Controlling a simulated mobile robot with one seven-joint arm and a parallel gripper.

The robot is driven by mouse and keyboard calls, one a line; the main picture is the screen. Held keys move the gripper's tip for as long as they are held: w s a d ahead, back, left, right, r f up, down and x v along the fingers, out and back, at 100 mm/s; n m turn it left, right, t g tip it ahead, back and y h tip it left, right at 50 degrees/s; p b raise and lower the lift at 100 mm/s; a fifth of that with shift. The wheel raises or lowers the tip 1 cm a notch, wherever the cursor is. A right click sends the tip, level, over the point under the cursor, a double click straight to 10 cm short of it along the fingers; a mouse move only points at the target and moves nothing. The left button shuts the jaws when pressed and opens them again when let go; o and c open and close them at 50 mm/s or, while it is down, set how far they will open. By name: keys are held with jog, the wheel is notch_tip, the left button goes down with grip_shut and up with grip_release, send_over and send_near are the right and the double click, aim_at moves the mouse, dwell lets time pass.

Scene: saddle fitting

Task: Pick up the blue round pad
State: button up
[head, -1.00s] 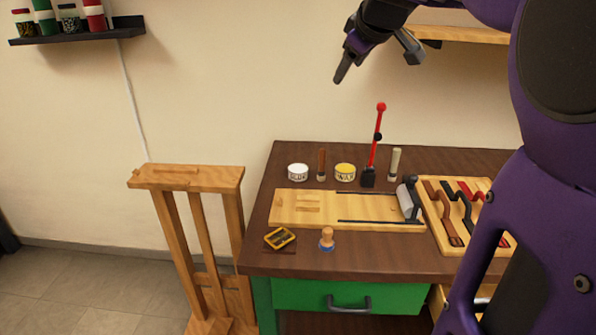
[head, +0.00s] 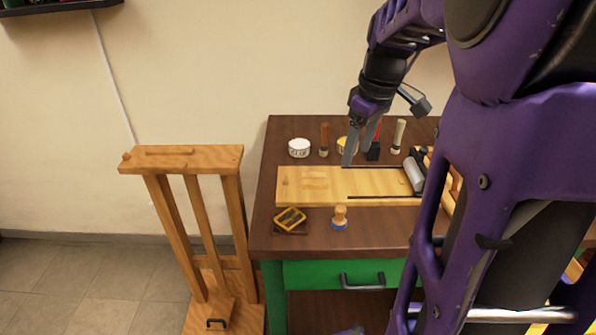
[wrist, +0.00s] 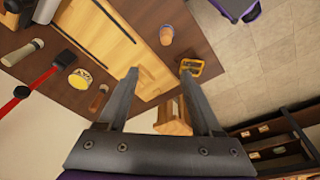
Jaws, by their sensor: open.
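The blue round pad (head: 340,218) stands upright near the table's front edge, a small wooden knob on a blue round base. It also shows in the wrist view (wrist: 166,36), beyond my fingertips. My gripper (head: 359,154) is open and empty above the back part of the wooden board (head: 298,186). In the wrist view its two fingers (wrist: 160,74) are spread apart, with nothing between them. The pad is in front of my gripper and slightly left of it in the head view, clear of the fingers.
A yellow-and-black item (head: 290,219) lies left of the pad. A white tin (head: 299,148), a brown-handled brush (head: 324,139), a pale-handled brush (head: 398,136) and a partly hidden yellow tin stand behind the board. A roller (head: 414,174) sits at its right end. A wooden stand (head: 188,160) is left of the table.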

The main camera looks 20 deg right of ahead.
jog(key=f, duration=0.1)
jog(key=b, duration=0.2)
send_over(341, 208)
jog(key=shift+g, duration=0.4)
jog(key=f, duration=0.7)
jog(key=s+f, duration=0.1)
jog(key=f, duration=0.3)
jog(key=shift+d+f, duration=0.15)
jog(key=shift+f, duration=0.15)
jog(key=shift+w+f+b, duration=0.1)
jog(key=shift+w+f, duration=0.1)
jog(key=shift+f, duration=0.8)
jog(key=shift+w+f+b, duration=0.15)
jog(key=shift+f, duration=0.8)
jog(key=shift+w+f+b, duration=0.1)
jog(key=shift+w+f, duration=0.1)
jog(key=shift+f, duration=0.8)
jog(key=shift+c, duration=0.2)
grip_shut()
